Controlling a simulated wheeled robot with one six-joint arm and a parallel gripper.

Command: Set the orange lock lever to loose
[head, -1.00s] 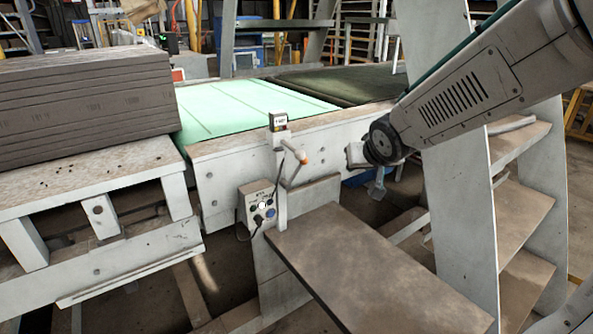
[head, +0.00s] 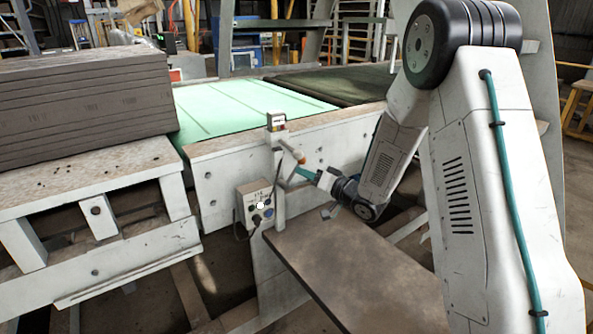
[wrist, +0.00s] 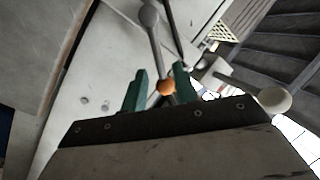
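The lock lever is a thin grey rod with an orange ball end (head: 300,158), on the post at the table's near side. In the wrist view the orange ball (wrist: 167,87) shows between my two teal fingertips, with its rod running up to a grey round end. My gripper (head: 303,173) is at the lever, just below and right of the orange ball in the head view. In the wrist view my gripper (wrist: 159,88) has its fingers apart, with a gap around the ball. I cannot tell whether either finger touches it.
A grey control box (head: 256,204) with knobs and a cable hangs on the post, below a small labelled box (head: 277,121). A pale round knob (wrist: 275,101) on a rod is right of my fingers. A brown plank (head: 350,262) lies below my gripper. Stacked boards (head: 85,100) stand left.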

